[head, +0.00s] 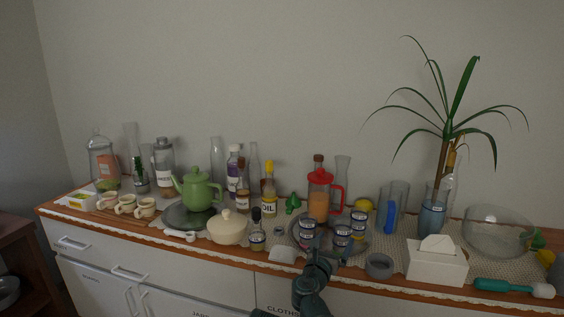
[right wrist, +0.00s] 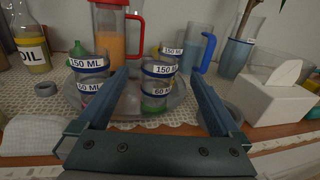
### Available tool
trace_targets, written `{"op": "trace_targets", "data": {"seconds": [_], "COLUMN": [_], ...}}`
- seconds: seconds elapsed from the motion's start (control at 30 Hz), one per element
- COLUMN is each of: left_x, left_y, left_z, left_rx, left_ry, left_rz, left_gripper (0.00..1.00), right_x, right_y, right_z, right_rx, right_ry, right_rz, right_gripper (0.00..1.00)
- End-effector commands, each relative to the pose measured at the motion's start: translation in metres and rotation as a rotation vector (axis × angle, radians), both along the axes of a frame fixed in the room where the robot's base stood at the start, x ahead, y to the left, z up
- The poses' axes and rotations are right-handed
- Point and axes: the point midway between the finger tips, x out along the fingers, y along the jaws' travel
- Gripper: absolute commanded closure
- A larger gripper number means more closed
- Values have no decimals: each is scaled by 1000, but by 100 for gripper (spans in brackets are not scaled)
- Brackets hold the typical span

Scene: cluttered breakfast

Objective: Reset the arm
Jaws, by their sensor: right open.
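My right gripper (head: 318,270) is in front of the sideboard's front edge, low in the middle of the head view. In the right wrist view its two fingers (right wrist: 160,95) are apart with nothing held between them. Beyond the fingers stands a round tray (right wrist: 127,117) with several small labelled cups, such as one marked 150 ML (right wrist: 88,66) and one marked 60 ML (right wrist: 155,94). A red-lidded jug (head: 319,196) with orange liquid stands behind the cups. My left gripper does not show.
The space before the sideboard (head: 205,300) looks clear.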

Motion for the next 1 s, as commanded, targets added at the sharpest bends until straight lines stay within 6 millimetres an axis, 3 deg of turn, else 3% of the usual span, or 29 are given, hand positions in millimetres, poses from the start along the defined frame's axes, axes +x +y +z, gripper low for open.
{"op": "trace_targets", "data": {"seconds": [0.03,0.1,0.6,0.63,0.7,1.0], "left_x": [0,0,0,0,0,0], "left_y": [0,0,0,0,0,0], "left_z": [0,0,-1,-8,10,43], "left_rx": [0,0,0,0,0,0], "left_ry": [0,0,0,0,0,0], "left_rz": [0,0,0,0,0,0], "left_gripper": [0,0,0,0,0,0], "right_x": [18,30,109,106,104,100], "right_y": [-7,-13,-54,-53,-53,-52], "right_z": [0,0,-1,-7,10,43], "right_rx": [0,0,0,0,0,0], "right_ry": [0,0,0,0,0,0], "right_rz": [-6,-6,-3,-2,-2,-2], "right_gripper": [0,0,0,0,0,0]}}
